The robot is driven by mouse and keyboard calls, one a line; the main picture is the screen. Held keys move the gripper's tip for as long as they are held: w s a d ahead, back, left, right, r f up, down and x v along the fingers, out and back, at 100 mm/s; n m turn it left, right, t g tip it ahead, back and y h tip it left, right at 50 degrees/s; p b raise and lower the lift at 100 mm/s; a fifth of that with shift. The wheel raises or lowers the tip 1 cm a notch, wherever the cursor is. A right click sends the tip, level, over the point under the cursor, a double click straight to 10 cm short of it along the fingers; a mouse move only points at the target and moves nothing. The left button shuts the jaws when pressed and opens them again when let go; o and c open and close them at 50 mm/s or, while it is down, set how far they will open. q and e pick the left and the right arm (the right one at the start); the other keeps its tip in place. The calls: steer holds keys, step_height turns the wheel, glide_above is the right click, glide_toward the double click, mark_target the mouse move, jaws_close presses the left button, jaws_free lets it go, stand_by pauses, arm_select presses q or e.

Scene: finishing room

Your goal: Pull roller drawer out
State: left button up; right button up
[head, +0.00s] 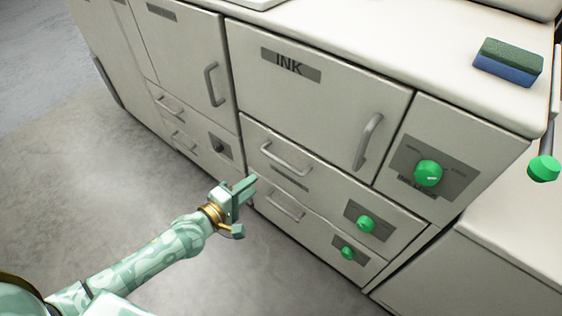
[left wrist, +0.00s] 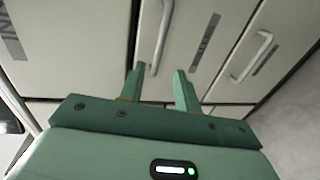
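Two light grey drawers sit below the INK door in the head view. The upper drawer has a bar handle (head: 286,158) with a dark label (head: 289,179) under it. The lower drawer has a similar handle (head: 285,208). Both look closed; I cannot read which one is the roller drawer. My left gripper (head: 247,208) is open and empty, in front of the drawers' left edge. In the left wrist view, the upper handle (left wrist: 162,36) lies ahead of the open fingers (left wrist: 158,76), its near end between them in the picture. The lower handle (left wrist: 250,56) is to the right.
Green knobs mark the upper drawer (head: 366,224), the lower drawer (head: 348,253) and the right panel (head: 428,173). The INK door (head: 310,95) is closed above. A green and blue sponge (head: 508,63) lies on the countertop (head: 400,40). The floor (head: 90,190) at left is clear.

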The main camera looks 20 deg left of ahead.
mark_target(282, 161)
arm_select(q)
steer(key=b+x, duration=0.4)
steer(key=x, duration=0.9)
steer(key=shift+w+d+f+b, duration=0.1)
steer(key=shift+w+f+b, duration=0.1)
steer(key=shift+w+b, duration=0.15)
steer(key=shift+w+r, duration=0.1)
steer(key=shift+w, duration=0.1)
jaws_close()
